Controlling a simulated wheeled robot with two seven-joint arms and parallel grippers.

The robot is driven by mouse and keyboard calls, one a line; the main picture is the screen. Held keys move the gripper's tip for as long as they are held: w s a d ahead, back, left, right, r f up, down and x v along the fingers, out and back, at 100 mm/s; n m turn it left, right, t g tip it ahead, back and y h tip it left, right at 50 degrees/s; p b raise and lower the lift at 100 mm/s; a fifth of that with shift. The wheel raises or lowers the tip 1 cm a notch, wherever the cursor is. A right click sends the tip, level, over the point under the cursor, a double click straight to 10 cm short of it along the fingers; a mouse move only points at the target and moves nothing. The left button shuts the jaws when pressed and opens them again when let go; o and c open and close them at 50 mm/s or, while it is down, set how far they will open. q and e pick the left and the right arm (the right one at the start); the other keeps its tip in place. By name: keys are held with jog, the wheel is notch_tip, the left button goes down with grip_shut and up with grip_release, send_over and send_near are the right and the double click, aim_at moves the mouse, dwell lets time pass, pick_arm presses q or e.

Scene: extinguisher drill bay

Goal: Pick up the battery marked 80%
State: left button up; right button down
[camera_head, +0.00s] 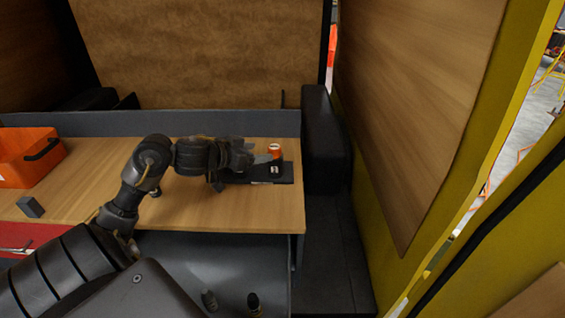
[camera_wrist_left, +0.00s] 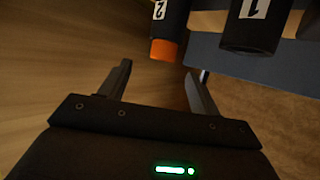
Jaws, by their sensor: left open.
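No marking of 80% can be read in either view. In the left wrist view, a dark cylinder with an orange end and a white label reading 2 (camera_wrist_left: 168,30) lies ahead of the fingers. Beside it is a dark cylinder labelled 1 (camera_wrist_left: 255,25). In the head view, a small orange object with a white mark (camera_head: 274,148) and a dark piece with a white label (camera_head: 274,170) are at a black flat tray (camera_head: 287,178). My left gripper (camera_head: 262,158) is at these objects, open; its fingers (camera_wrist_left: 158,85) are apart with nothing between them. My right gripper is not seen.
The wooden table (camera_head: 270,212) has free room in front of the tray. An orange bin (camera_head: 20,165) and a small grey block (camera_head: 30,207) are at the left. A low grey panel (camera_head: 200,124) runs along the back, and a black padded seat side (camera_head: 325,150) stands at the right.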

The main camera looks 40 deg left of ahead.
aim_at(271, 150)
pick_arm(q)
jog(key=x, duration=0.4)
jog(key=shift+w+f, duration=0.1)
jog(key=shift+w, duration=0.15)
jog(key=shift+w+f, duration=0.15)
jog(key=shift+w, duration=0.15)
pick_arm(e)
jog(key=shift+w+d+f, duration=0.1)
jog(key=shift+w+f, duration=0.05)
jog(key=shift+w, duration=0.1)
pick_arm(q)
jog(key=shift+w, duration=0.25)
jog(key=x, duration=0.4)
jog(key=shift+w+a+f, duration=0.15)
jog(key=shift+w+f, duration=0.1)
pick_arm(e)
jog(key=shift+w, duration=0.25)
pick_arm(q)
jog(key=shift+s, duration=0.1)
jog(key=c, duration=1.2)
